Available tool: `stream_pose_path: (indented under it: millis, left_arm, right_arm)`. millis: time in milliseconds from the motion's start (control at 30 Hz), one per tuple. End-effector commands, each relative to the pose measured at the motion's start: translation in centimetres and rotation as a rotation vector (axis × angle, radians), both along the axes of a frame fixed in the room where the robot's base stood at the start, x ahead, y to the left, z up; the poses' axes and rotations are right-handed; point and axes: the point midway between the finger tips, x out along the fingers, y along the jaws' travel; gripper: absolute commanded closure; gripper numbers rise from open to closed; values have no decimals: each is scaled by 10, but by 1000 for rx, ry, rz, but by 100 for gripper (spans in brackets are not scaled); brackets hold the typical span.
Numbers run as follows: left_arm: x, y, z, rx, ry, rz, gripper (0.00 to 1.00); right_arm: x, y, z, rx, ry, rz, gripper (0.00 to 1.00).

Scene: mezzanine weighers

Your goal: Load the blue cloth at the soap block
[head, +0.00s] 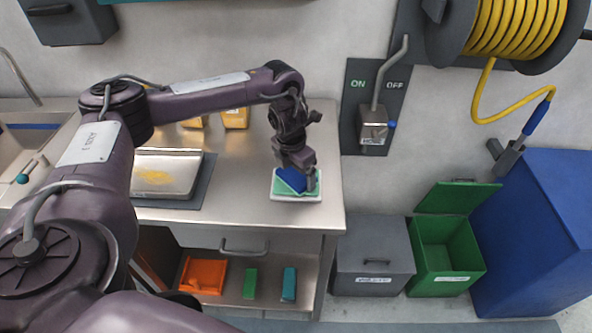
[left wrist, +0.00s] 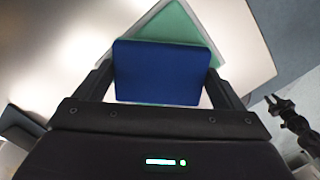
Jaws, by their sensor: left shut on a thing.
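The blue cloth (left wrist: 160,72) is a flat, folded pad held between the two fingers of my left gripper (left wrist: 163,88), which is shut on it. In the head view the blue cloth (head: 291,179) shows just under my left gripper (head: 308,180). Beneath it is the soap block (head: 311,192), a green slab on a white dish (head: 296,199) near the right end of the steel counter. In the left wrist view the green slab (left wrist: 178,25) shows beyond the cloth. I cannot tell whether cloth and soap touch. My right gripper is not seen in the head view.
A steel tray (head: 165,174) with yellow residue lies left on the counter, with yellow things behind it. An orange dustpan-like piece (head: 203,276) and green and teal blocks sit on the shelf below. A grey bin (head: 373,268) and an open green bin (head: 447,250) stand right.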

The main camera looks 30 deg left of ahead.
Motion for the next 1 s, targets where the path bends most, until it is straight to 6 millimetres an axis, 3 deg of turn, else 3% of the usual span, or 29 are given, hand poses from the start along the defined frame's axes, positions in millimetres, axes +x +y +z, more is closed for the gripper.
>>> stream_pose_path:
  millis: [367,1000]
  left_arm:
    - [-2,0,0,1,6,-2,28]
    - [-1,0,51,0,1,-1,28]
  right_arm:
    - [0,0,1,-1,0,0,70]
    - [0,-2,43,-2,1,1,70]
